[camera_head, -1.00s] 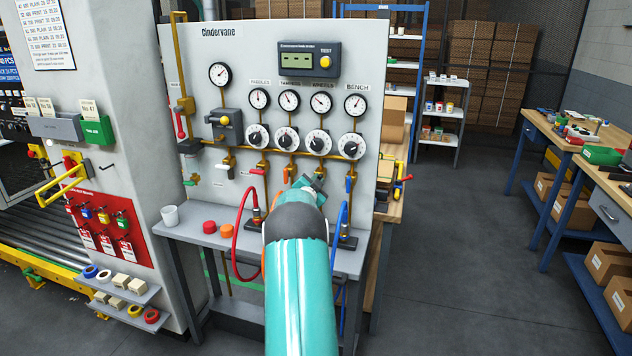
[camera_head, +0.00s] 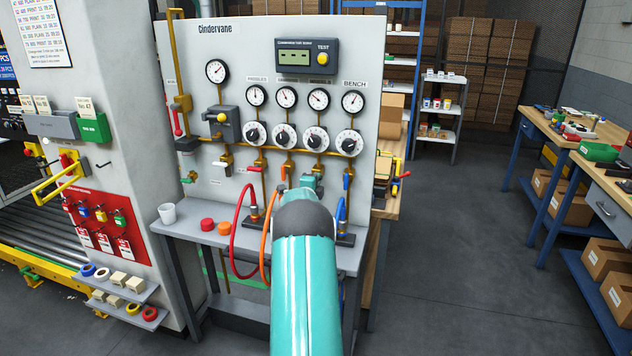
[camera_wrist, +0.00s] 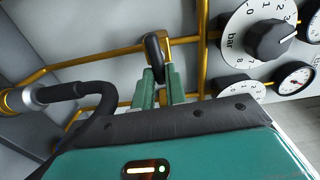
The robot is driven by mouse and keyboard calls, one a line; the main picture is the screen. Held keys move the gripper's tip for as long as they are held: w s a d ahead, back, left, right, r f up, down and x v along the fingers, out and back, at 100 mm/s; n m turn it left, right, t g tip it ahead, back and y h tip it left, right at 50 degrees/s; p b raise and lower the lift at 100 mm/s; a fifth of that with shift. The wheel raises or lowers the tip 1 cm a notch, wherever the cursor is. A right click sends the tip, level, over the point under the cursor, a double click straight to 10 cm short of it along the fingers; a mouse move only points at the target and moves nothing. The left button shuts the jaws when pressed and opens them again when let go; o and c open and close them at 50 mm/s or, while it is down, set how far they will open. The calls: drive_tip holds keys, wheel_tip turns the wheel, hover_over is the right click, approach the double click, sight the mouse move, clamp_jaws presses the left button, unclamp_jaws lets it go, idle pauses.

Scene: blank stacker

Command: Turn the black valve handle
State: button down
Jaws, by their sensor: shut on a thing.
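The black valve handle (camera_wrist: 154,52) shows at the top middle of the wrist view, in front of a brass pipe. My gripper (camera_wrist: 160,82) has its two green fingers closed on the handle, one on each side of it. In the head view my teal arm reaches up to the panel (camera_head: 190,65), and its wrist end covers the black handle and the fingers. A black dial (camera_wrist: 268,40) marked "bar" sits to the right of the handle in the wrist view.
A red handle (camera_head: 255,169), an orange one and a blue one (camera_head: 346,181) flank my wrist on neighbouring pipes. Red and blue hoses hang below. Open floor lies to the right.

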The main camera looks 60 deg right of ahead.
drive_tip(key=shift+m, duration=0.3)
drive_tip(key=c, duration=1.4)
unclamp_jaws()
drive_tip(key=shift+c, duration=0.2)
drive_tip(key=shift+a, duration=0.1)
drive_tip(key=s+a, duration=0.2)
drive_tip(key=a, duration=1.1)
drive_tip(key=shift+a, duration=0.25)
